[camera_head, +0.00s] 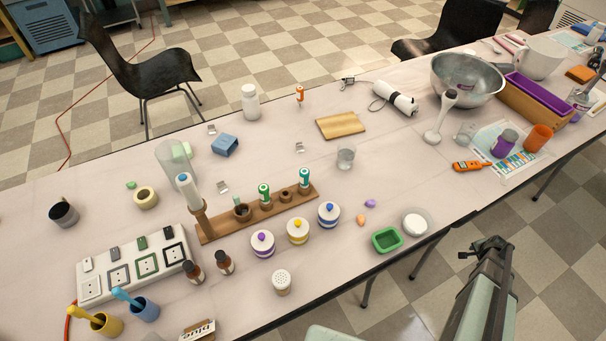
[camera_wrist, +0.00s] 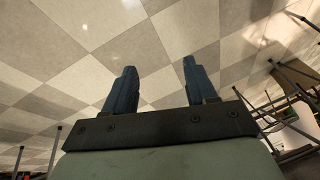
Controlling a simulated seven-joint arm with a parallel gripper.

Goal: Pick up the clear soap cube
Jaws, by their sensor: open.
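I cannot pick out the clear soap cube with certainty in the head view. Small coloured pieces, one green (camera_head: 131,185), one purple (camera_head: 370,203) and one orange (camera_head: 361,220), lie on the table.
The long pale table (camera_head: 420,180) is crowded. A wooden rack (camera_head: 215,229) with bottles, lidded jars, a green tray (camera_head: 386,240), a clear glass (camera_head: 346,157), a cutting board (camera_head: 340,125) and a steel bowl (camera_head: 467,85) stand on it. Bare tabletop lies right of the glass.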

